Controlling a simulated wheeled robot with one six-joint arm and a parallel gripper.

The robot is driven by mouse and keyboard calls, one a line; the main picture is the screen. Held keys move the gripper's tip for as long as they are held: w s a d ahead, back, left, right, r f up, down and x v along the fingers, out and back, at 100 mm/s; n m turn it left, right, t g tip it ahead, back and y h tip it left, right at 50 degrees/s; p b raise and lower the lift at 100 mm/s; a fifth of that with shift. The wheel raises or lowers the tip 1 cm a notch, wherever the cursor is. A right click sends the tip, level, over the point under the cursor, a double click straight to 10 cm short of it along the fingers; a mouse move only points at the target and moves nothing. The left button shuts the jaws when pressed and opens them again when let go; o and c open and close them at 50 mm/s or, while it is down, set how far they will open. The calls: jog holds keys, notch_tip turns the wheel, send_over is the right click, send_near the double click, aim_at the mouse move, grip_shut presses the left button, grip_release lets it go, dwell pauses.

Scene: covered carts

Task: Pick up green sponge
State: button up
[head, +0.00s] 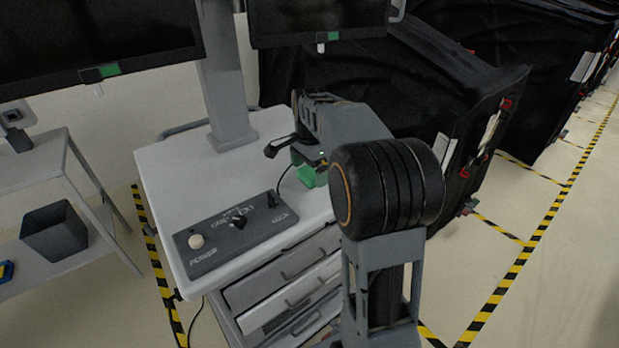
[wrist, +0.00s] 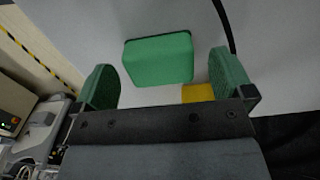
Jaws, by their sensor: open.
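The green sponge (wrist: 158,60) is a green block lying on the white cart top. In the wrist view it sits ahead of my gripper (wrist: 165,75), in line with the gap between the two green-padded fingers. The fingers are apart with nothing held between them. In the head view the sponge (head: 309,178) is partly hidden by my arm, near the cart's right side. My gripper (head: 295,153) is just above and beside it there. I cannot tell the exact height between them.
A yellow object (wrist: 197,93) lies close to the sponge, partly hidden by my gripper. A dark control box (head: 237,234) with a cable stands on the cart top (head: 180,165) at the front. A monitor post (head: 225,80) rises at the back. Black covered carts (head: 470,90) stand to the right.

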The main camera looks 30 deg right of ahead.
jog(key=shift+f, duration=0.7)
jog(key=c, duration=1.1)
jog(key=shift+r, duration=0.1)
